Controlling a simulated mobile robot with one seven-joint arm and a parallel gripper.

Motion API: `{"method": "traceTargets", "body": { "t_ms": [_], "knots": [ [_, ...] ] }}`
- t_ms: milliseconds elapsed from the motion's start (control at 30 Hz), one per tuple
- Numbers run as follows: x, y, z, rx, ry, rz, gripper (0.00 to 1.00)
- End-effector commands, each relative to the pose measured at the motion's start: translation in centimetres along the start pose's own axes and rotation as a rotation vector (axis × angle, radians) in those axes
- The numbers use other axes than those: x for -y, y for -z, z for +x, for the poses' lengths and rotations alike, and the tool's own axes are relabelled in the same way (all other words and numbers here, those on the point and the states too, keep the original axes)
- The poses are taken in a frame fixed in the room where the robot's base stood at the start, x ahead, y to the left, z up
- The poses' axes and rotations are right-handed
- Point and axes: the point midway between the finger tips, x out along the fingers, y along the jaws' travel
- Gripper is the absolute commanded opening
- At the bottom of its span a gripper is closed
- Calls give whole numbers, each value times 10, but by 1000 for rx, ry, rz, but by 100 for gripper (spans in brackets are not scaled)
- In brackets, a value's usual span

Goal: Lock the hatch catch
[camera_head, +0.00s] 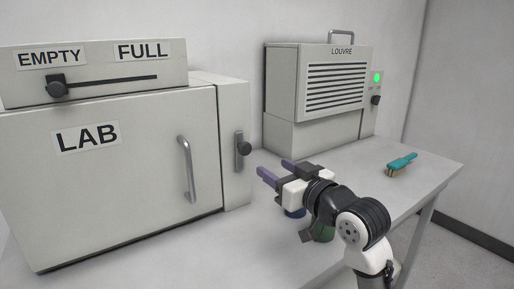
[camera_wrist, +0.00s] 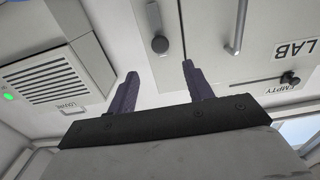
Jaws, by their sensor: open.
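The LAB hatch door (camera_head: 120,165) is a pale grey panel with a vertical bar handle (camera_head: 187,168); it looks shut. The hatch catch (camera_head: 244,148) is a dark round knob on a narrow upright plate on the frame, right of the door. In the wrist view the scene is upside down, and the catch knob (camera_wrist: 160,44) shows beyond and between the fingertips. My gripper (camera_head: 271,166) is open and empty, with purple fingers, in front and to the right of the catch, apart from it. Its fingers also show in the wrist view (camera_wrist: 160,71).
A LOUVRE unit (camera_head: 335,88) with a green light stands at the back. A teal brush (camera_head: 401,164) lies on the bench at right. An EMPTY/FULL slider (camera_head: 57,89) sits above the door, at EMPTY.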

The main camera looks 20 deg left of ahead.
Motion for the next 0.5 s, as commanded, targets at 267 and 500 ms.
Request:
{"method": "traceTargets", "body": {
  "t_ms": [267, 500],
  "knots": [
    [0, 1, 33, 7, 3, 2, 51],
    [0, 1, 86, 7, 3, 2, 51]
  ]
}}
